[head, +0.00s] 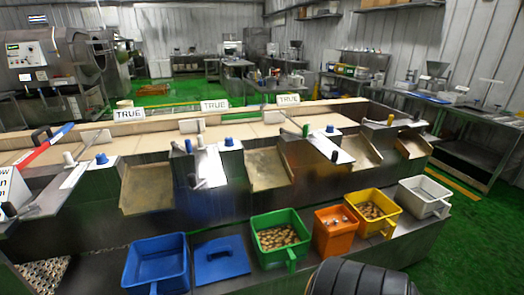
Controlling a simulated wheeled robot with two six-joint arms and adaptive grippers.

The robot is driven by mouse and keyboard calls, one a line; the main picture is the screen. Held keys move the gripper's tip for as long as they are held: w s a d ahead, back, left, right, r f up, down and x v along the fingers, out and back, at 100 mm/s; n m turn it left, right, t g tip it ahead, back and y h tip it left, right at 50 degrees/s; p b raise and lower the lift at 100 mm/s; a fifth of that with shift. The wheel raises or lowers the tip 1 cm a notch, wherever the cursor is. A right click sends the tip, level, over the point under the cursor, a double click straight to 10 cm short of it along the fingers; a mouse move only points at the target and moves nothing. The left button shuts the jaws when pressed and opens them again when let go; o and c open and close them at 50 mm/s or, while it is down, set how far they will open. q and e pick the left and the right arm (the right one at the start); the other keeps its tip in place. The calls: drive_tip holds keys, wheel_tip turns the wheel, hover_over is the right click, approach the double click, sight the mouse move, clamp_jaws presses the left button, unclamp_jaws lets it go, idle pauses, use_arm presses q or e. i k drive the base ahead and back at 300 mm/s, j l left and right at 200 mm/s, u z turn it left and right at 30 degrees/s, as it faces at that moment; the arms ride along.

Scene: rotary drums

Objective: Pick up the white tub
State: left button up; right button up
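The white tub (424,196) stands at the right end of the low metal ledge, upright, with its handle toward the front right. It looks empty. It stands to the right of the yellow tub (372,211), close beside it. Neither of my grippers shows in the head view.
A blue tub (157,264), a flat blue piece (221,259), a green tub (280,237) and an orange tub (335,230) share the ledge. The green and yellow tubs hold brown pieces. A sorting bench with chutes (268,168) rises behind. Green floor (462,240) is clear at right.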

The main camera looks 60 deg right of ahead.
sight(421, 196)
drive_tip(key=z, duration=2.55)
